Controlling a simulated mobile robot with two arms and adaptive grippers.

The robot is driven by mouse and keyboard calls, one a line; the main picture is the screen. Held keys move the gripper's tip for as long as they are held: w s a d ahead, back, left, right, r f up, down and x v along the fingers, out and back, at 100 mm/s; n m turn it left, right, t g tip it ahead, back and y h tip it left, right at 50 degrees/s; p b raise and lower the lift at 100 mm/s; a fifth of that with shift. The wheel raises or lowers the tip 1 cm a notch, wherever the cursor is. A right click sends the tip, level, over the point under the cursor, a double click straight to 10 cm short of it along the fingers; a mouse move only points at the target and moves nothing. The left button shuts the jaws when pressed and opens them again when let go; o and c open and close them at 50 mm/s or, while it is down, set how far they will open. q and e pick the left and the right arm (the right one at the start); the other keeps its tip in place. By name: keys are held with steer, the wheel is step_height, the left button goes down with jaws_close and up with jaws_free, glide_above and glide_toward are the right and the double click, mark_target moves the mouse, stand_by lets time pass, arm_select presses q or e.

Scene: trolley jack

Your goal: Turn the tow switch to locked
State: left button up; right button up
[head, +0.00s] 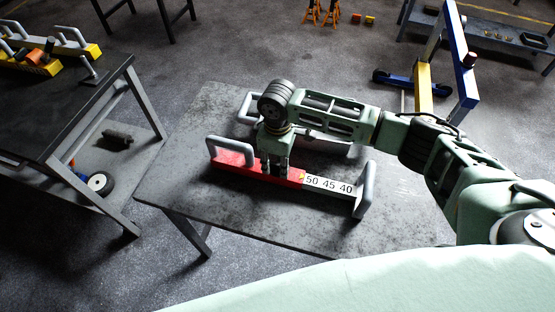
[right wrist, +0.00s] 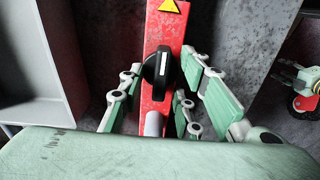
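A red and white bar (head: 235,172) with grey handles lies on the grey table. Its white end reads "50 45 40". In the right wrist view a black rotary knob (right wrist: 159,68) with a white pointer line sits on the red part, taken to be the tow switch. The line runs roughly along the bar. My right gripper (head: 274,172) points down over the red part and hides the knob in the head view. In the right wrist view its fingers (right wrist: 164,76) are spread on both sides of the knob, with gaps visible. My left gripper is not in view.
The bar rests on a grey table (head: 190,125) with bare room around it. A second handled bar (head: 325,147) lies behind it, partly covered by my right arm. A dark workbench (head: 60,110) stands left. A blue and yellow hoist (head: 460,70) stands at the back right.

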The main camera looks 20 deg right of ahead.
jaws_close()
steer(key=shift+r+n, duration=0.1)
steer(key=shift+n, duration=0.2)
steer(key=n+p, duration=0.2)
steer(key=shift+r+n, duration=0.1)
steer(key=shift+n, duration=0.2)
steer(key=n+p, duration=0.1)
steer(key=n, duration=0.2)
steer(key=shift+n, duration=0.3)
steer(key=n+p, duration=0.1)
steer(key=n, duration=0.4)
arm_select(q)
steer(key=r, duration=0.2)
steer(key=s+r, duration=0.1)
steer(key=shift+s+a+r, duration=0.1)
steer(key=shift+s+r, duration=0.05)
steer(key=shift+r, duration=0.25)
arm_select(e)
steer(key=n, duration=0.6)
